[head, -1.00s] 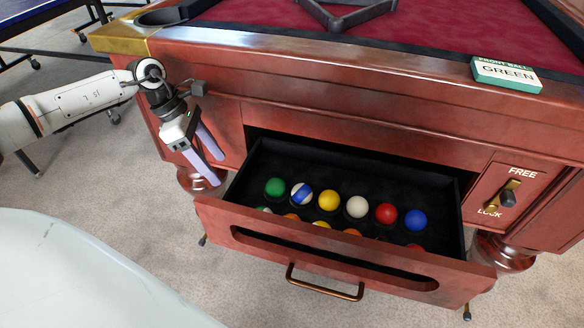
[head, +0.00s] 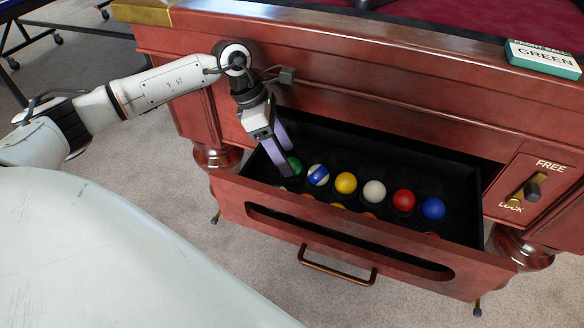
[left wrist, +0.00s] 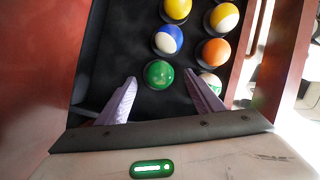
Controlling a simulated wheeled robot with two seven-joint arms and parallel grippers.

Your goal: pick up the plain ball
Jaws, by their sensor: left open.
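A plain green ball (head: 295,167) sits at the left end of the back row in the open drawer (head: 350,250). In the left wrist view the green ball (left wrist: 158,74) is between and slightly ahead of my left fingertips. My left gripper (head: 287,163) is open, with its fingers pointing down into the drawer, and partly hides the ball in the head view. I cannot tell whether a finger touches it. Other plain balls in the row are yellow (head: 346,183), white (head: 375,191), red (head: 404,201) and blue (head: 433,209). My right gripper is not in view.
A blue-and-white striped ball (head: 318,175) sits beside the green one. A front row, with an orange ball (left wrist: 216,53), is mostly hidden by the drawer front. A card reading GREEN (head: 543,58) lies on the table rail. A FREE/LOCK lever (head: 530,192) is at right.

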